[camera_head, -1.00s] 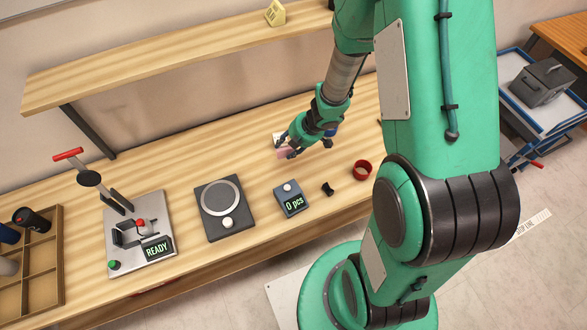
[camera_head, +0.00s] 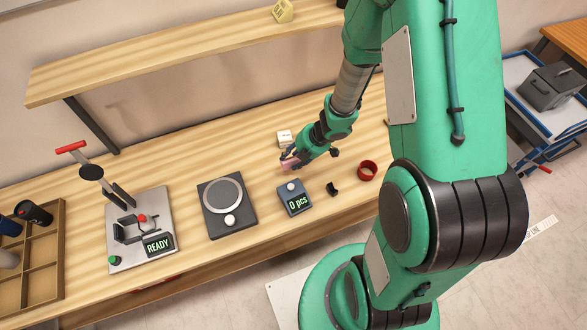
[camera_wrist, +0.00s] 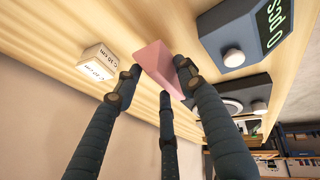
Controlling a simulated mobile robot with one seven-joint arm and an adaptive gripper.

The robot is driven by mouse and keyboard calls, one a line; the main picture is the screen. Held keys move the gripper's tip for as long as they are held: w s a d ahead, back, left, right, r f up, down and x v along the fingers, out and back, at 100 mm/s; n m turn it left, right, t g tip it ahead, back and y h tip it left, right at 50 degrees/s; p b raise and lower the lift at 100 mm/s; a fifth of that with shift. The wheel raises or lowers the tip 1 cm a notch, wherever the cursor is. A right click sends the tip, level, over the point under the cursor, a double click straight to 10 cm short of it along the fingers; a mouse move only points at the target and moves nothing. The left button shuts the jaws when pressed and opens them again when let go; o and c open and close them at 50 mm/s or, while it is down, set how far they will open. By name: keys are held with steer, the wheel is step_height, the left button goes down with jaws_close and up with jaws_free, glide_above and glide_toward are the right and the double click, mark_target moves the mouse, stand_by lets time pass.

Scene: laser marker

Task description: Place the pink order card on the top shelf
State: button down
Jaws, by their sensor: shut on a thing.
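The pink order card (camera_wrist: 160,64) is a small folded card. In the wrist view it sits between the dark fingers of my gripper (camera_wrist: 158,80), which is shut on it. In the head view my gripper (camera_head: 292,160) is over the workbench, behind the small counter box, and mostly hides the card (camera_head: 290,165). I cannot tell whether the card touches the bench.
A white labelled block (camera_head: 284,138) stands close behind my gripper; it also shows in the wrist view (camera_wrist: 97,62). The counter box (camera_head: 294,198) reads 0 pcs. A round-plate scale (camera_head: 226,203), READY fixture (camera_head: 140,235) and red ring (camera_head: 367,170) stand on the bench. The shelf's left part is clear.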

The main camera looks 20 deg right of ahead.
steer(key=shift+f, duration=0.9)
steer(key=shift+f+b, duration=1.2)
steer(key=shift+f, duration=0.85)
steer(key=c, duration=1)
jaws_free()
steer(key=shift+f, duration=0.1)
steer(key=shift+c, duration=0.2)
steer(key=p+v, duration=0.5)
steer(key=v, duration=0.7)
